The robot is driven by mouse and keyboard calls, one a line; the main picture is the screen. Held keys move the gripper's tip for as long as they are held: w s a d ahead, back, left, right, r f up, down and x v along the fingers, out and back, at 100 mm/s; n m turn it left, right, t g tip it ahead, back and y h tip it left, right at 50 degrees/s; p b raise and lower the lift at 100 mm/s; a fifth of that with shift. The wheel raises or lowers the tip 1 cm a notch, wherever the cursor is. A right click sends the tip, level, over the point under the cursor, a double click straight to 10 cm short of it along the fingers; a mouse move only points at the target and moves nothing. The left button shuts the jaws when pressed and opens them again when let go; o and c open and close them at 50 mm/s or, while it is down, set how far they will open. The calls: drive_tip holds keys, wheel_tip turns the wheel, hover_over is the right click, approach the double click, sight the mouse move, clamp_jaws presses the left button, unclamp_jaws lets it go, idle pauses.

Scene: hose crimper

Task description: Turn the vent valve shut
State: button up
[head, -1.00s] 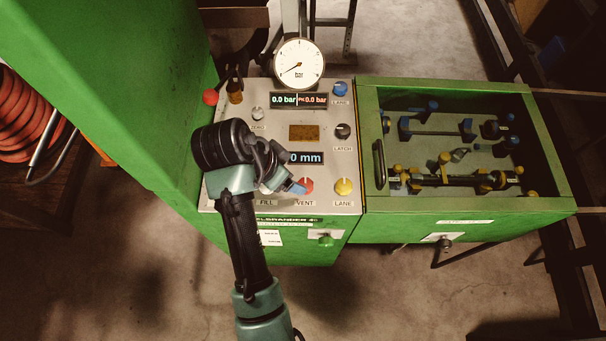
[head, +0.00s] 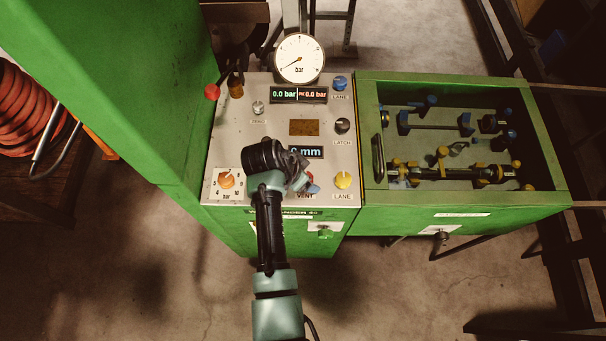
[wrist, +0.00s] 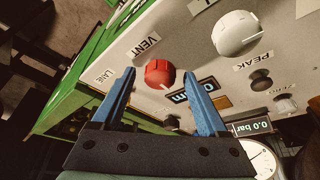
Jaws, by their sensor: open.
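The red vent valve knob (wrist: 159,74) sits on the grey panel beside the VENT label. In the wrist view it shows between and beyond the two blue fingers of my gripper (wrist: 166,90), which is open and empty. I cannot tell how near the fingertips are to the panel. In the head view the red vent knob (head: 312,189) is partly hidden behind my gripper (head: 307,183). A pale mark shows on the knob's lower edge in the wrist view.
A yellow LANE knob (head: 343,180) stands right of the vent knob and an orange bar dial (head: 226,180) left of it. The pressure gauge (head: 299,58) stands at the back. A green-framed case (head: 463,208) holding fittings is at the right.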

clamp_jaws()
drive_tip(key=shift+s+n, duration=0.1)
drive_tip(key=shift+n, duration=0.2)
drive_tip(key=n+p, duration=0.1)
drive_tip(key=n+y+p, duration=0.1)
drive_tip(key=n, duration=0.1)
drive_tip(key=shift+d+r+n+t, duration=0.1)
drive_tip(key=shift+d+n+t, duration=0.05)
drive_tip(key=shift+n+t, duration=0.2)
drive_tip(key=n+y, duration=0.1)
drive_tip(key=n, duration=0.1)
drive_tip(key=n+y+p, duration=0.1)
drive_tip(key=n, duration=0.1)
drive_tip(key=shift+d+t, duration=0.15)
drive_tip(key=shift+t, duration=0.1)
drive_tip(key=n+y, duration=0.1)
drive_tip(key=n, duration=0.4)
drive_tip(key=shift+d+y, duration=0.15)
drive_tip(key=shift+y, duration=0.25)
drive_tip(key=n+g+y+b, duration=0.1)
drive_tip(key=n+b, duration=0.1)
drive_tip(key=n, duration=0.2)
drive_tip(key=shift+d+n, duration=0.1)
drive_tip(key=shift+n, duration=0.15)
drive_tip(key=shift+y, duration=0.3)
